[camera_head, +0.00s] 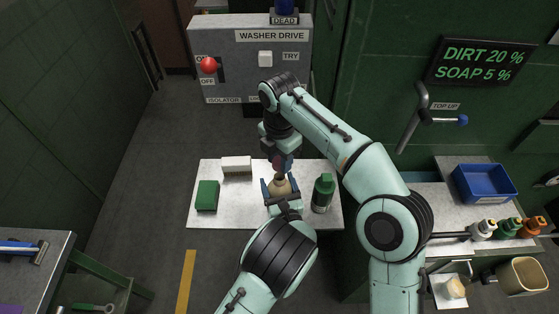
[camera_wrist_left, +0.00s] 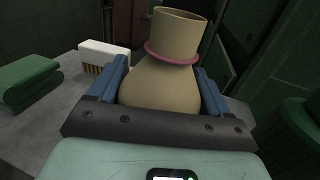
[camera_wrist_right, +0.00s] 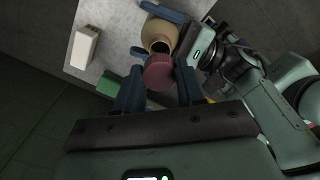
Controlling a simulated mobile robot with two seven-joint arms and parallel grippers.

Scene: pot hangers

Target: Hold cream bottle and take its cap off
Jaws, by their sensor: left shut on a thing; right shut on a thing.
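The cream bottle (camera_head: 280,187) stands upright over the white table, with a pink ring low on its neck. It fills the middle of the left wrist view (camera_wrist_left: 160,82), its neck bare. My left gripper (camera_head: 279,190) is shut around its body. My right gripper (camera_head: 283,163) is above the bottle, pointing down, shut on the dark pink cap (camera_wrist_right: 158,73). In the right wrist view the bottle's open mouth shows beside the cap, so the cap is off the neck. The fingers partly hide the cap in the head view.
On the table (camera_head: 245,218) are a green folded cloth (camera_head: 207,196), a white brush-like block (camera_head: 237,165) and a green bottle (camera_head: 323,193) close to the right. A washer drive panel (camera_head: 240,60) stands behind. A blue bin (camera_head: 482,183) and several small bottles are at right.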

